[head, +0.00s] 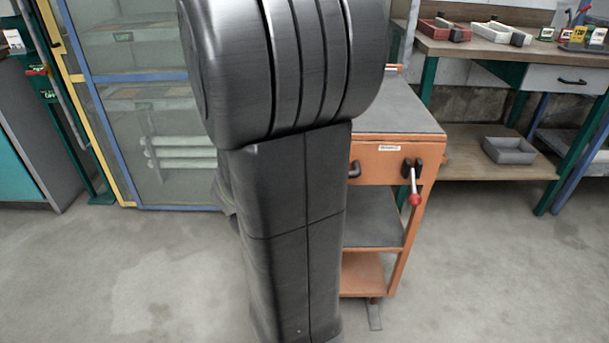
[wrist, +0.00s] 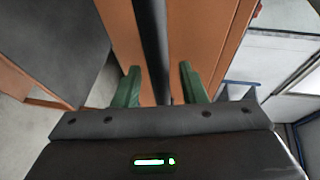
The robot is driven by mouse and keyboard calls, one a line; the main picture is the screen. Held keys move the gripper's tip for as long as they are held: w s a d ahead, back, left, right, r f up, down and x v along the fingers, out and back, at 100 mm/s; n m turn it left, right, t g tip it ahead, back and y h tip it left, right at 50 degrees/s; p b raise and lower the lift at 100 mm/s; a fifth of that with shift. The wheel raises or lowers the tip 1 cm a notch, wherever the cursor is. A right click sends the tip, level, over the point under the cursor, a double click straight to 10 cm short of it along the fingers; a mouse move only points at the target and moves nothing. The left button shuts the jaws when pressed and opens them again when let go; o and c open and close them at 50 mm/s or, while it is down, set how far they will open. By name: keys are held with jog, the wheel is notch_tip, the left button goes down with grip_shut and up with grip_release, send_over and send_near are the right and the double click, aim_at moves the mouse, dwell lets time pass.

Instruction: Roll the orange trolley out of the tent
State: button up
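The orange trolley (head: 375,160) stands upright behind my arm in the head view. Its left part is hidden by the arm. It has a grey top, an orange front panel, lower shelves and a lever with a red knob (head: 414,198). In the wrist view my gripper (wrist: 159,70) has its two green fingers apart. A dark bar (wrist: 152,35) runs between them, with a gap on each side, in front of orange trolley panels (wrist: 206,40). My gripper is hidden in the head view. The tent, a clear-walled booth (head: 150,95) with blue and yellow framing, is at the left.
A workbench (head: 480,50) with trays and small containers is at the right, with a grey bin (head: 510,150) on its lower shelf. A teal cabinet (head: 25,150) is at the far left. The concrete floor is clear in front and at the right.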

jog(key=p+v, duration=0.3)
jog(key=v, duration=1)
jog(key=shift+s+a, duration=0.15)
jog(key=shift+s, duration=0.2)
jog(key=shift+w+r, duration=0.1)
jog(key=shift+b+x, duration=1.4)
jog(key=shift+x, duration=5.1)
